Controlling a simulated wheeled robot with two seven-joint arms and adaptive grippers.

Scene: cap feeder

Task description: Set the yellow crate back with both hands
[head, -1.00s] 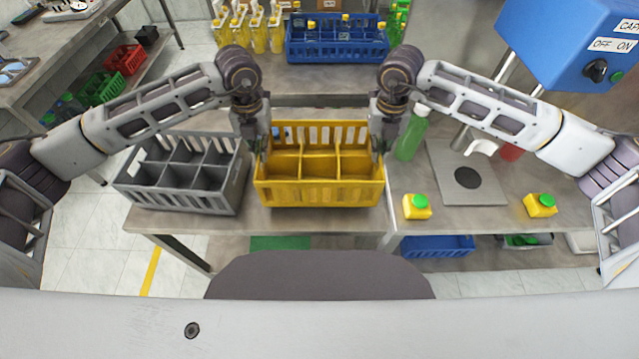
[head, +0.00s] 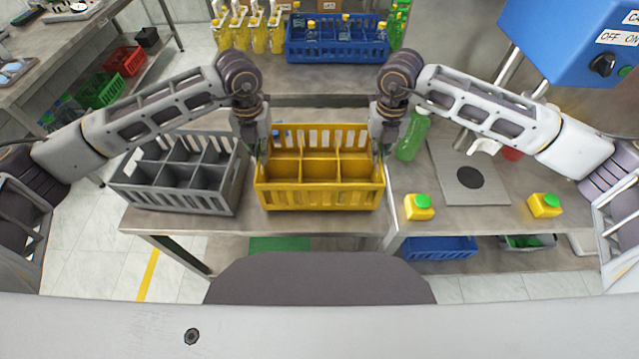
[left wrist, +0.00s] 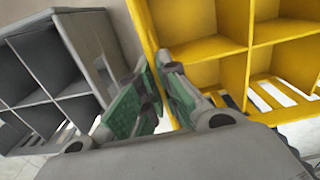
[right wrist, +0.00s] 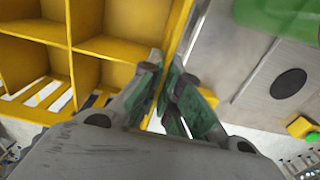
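The yellow crate (head: 320,197) stands upright on the front of the middle table, its visible compartments empty. My left gripper (head: 262,153) is at its left side wall; in the left wrist view the fingers (left wrist: 154,75) straddle that wall, one inside and one outside, and look closed on it. My right gripper (head: 379,153) is at the right side wall; in the right wrist view its fingers (right wrist: 167,78) straddle the wall the same way, close against it. The finger pads' exact contact is partly hidden.
A grey crate (head: 180,196) stands close on the left. A blue crate (head: 336,52) with bottles stands behind, beyond clear tabletop (head: 320,77).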

